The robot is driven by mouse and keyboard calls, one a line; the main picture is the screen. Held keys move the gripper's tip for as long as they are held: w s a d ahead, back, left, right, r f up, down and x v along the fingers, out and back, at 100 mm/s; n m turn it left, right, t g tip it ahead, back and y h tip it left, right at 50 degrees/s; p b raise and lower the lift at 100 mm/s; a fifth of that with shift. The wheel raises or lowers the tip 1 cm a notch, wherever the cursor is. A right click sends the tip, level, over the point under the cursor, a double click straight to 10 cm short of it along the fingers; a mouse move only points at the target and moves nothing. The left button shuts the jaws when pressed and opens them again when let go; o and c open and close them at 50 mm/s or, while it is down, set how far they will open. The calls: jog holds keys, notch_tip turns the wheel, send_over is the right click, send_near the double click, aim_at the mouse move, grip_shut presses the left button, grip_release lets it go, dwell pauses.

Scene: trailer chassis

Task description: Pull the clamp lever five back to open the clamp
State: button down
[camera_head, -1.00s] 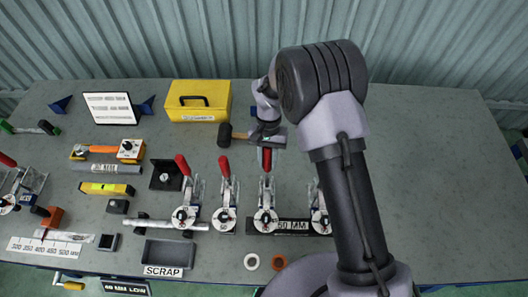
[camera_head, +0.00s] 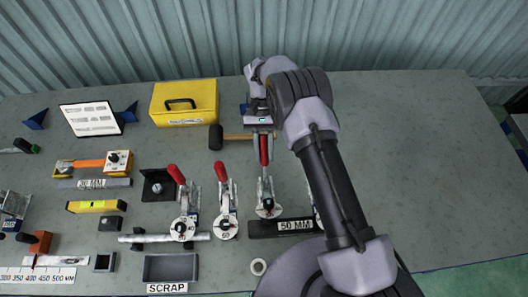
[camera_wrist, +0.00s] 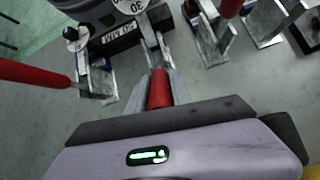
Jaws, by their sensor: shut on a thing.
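A toggle clamp (camera_head: 268,208) with a round white dial stands on the bench by the black bar marked 50 MM. Its lever has a red handle (camera_head: 264,149) pointing toward the back of the bench. My gripper (camera_head: 263,130) is at the far end of this handle. In the wrist view, my gripper (camera_wrist: 160,95) is shut on the red handle (camera_wrist: 160,88), which lies between its two fingers. I cannot read a lever number. The clamp's lower parts are partly cut off in the wrist view.
Red-handled clamps stand to the left (camera_head: 226,226) (camera_head: 183,228), and another is mostly hidden behind my arm at right. A mallet (camera_head: 216,137) lies behind, close to my gripper. A yellow toolbox (camera_head: 184,103) is farther back. The bench's right side is clear.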

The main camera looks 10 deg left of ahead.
aim_at(263, 135)
jog(key=c, duration=1.1)
grip_release()
jog(key=shift+c, duration=0.2)
jog(key=v, duration=0.7)
jog(key=shift+w+r, duration=0.1)
jog(key=shift+r, duration=0.1)
